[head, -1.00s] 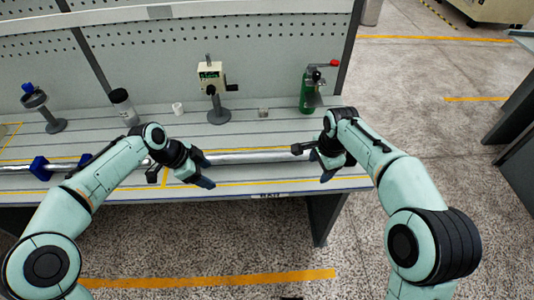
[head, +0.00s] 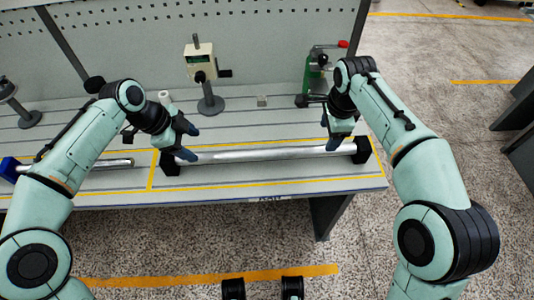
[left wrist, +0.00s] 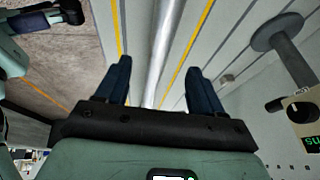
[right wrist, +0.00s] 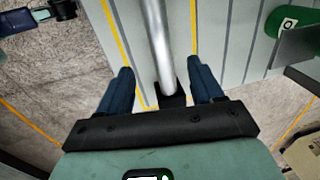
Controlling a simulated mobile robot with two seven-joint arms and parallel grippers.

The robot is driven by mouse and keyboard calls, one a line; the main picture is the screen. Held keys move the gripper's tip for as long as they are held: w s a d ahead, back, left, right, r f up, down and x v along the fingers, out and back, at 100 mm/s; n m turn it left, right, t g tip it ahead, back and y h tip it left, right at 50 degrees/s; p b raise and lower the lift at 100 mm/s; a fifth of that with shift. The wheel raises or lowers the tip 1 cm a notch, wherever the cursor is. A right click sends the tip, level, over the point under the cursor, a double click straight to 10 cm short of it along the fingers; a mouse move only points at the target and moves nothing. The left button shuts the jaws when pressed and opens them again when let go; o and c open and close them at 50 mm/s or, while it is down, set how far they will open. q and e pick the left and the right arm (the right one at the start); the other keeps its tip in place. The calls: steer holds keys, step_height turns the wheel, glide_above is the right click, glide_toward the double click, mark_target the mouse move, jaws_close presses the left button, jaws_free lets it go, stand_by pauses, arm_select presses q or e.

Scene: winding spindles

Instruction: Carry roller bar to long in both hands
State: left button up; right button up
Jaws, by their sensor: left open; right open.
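The roller bar (head: 265,153) is a long silver bar lying across two black supports (head: 171,163) on the table, inside a yellow-outlined area. My left gripper (head: 190,142) is open and empty above the bar's left end. In the left wrist view the bar (left wrist: 165,50) runs between the two open fingers (left wrist: 157,80). My right gripper (head: 338,138) is open above the bar's right end. In the right wrist view the bar (right wrist: 157,40) runs between the fingers (right wrist: 162,82) to the right support (right wrist: 172,96). Neither gripper visibly touches the bar.
A second bar (head: 110,164) with a blue end block (head: 9,168) lies at the left, partly behind my left arm. The table's front edge is clear.

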mark_target(208, 155)
arm_select(q)
steer(key=x, duration=1)
steer(key=shift+w+d+f, duration=0.1)
steer(key=shift+d+f, duration=0.1)
steer(key=shift+f, duration=0.1)
arm_select(e)
steer(key=f, duration=0.3)
steer(key=w+f, duration=0.1)
steer(key=f, duration=0.6)
steer(key=shift+w+f, duration=0.3)
steer(key=shift+w, duration=0.1)
arm_select(q)
jaws_close()
arm_select(e)
jaws_close()
